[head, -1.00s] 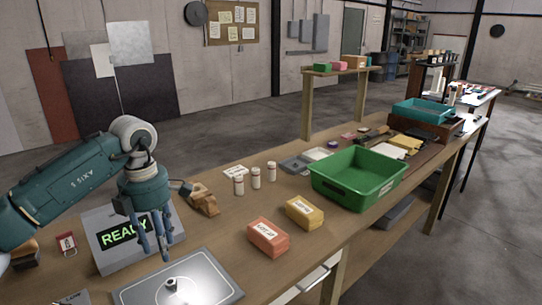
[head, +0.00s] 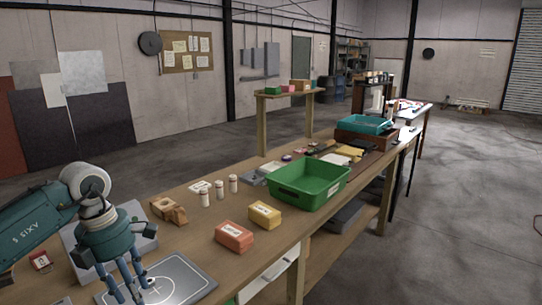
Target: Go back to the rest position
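My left gripper (head: 126,284) reaches in from the left at the lower left of the head view. It hangs fingers down over the near left part of the workbench, above or in front of a flat grey plate (head: 188,279). Its fingers look spread apart, with nothing seen between them. The arm and gripper cover most of the grey display box (head: 143,243), and its screen is hidden. My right gripper is not in the picture.
On the bench (head: 200,227) are an orange box (head: 234,237), a yellow box (head: 265,215), several small white bottles (head: 233,184), a wooden block (head: 165,209) and a green bin (head: 310,184). A teal tray (head: 364,124) stands farther back. Open floor (head: 460,220) lies to the right.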

